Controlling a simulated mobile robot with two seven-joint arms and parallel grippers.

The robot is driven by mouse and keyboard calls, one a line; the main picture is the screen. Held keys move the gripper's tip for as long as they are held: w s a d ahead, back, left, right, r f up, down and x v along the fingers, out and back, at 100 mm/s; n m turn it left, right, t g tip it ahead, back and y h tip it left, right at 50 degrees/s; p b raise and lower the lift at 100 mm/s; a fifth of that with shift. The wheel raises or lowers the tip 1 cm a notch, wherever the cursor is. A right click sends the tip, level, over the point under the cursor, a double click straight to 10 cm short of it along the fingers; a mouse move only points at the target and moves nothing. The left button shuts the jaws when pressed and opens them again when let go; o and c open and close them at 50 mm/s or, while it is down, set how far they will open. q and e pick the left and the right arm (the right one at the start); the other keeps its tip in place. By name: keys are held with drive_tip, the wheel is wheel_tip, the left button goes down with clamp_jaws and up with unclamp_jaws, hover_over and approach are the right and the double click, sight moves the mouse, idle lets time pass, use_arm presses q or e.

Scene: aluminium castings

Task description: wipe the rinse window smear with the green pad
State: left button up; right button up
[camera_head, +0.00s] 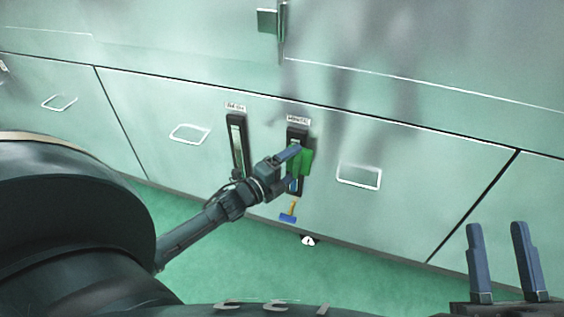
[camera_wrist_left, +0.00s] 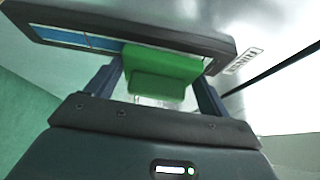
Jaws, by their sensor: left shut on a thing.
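The green pad (camera_head: 307,160) is held by my left gripper (camera_head: 293,164) in front of the right-hand dark-framed window (camera_head: 297,133), under a small white label. In the left wrist view, the green pad (camera_wrist_left: 163,72) sits between the two fingers of my left gripper (camera_wrist_left: 158,85), up against the window frame (camera_wrist_left: 60,25) or very close to it. Part of the window's blue and pale pane (camera_wrist_left: 70,38) shows beside the pad. I cannot make out the smear; the pad and gripper cover much of the pane. My right gripper (camera_head: 500,262) is open and empty at the lower right.
A second dark-framed window (camera_head: 238,145) stands to the left on the same pale green cabinet front. Wire handles (camera_head: 359,176) (camera_head: 189,133) stick out on either side. A yellow-and-blue tool (camera_head: 288,217) is below the right-hand window.

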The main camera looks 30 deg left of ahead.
use_arm(q)
drive_tip(key=shift+w+d+r, duration=0.2)
drive_tip(key=shift+d+r, duration=0.05)
drive_tip(key=shift+d, duration=0.05)
drive_tip(key=shift+s+d, duration=0.1)
drive_tip(key=shift+s, duration=0.15)
drive_tip(key=shift+s+d+f+p, duration=0.15)
drive_tip(key=shift+s+p, duration=0.3)
drive_tip(key=shift+s, duration=0.45)
drive_tip(key=shift+s+d+r+p, duration=0.15)
drive_tip(key=shift+s+p, duration=0.3)
drive_tip(key=shift+s, duration=0.5)
drive_tip(key=shift+s+d+f+p, duration=0.2)
drive_tip(key=shift+s+p, duration=0.25)
drive_tip(key=shift+s, duration=0.45)
drive_tip(key=shift+s, duration=0.1)
drive_tip(key=s, duration=0.1)
drive_tip(key=s+p, duration=0.1)
drive_tip(key=shift+s+d, duration=0.35)
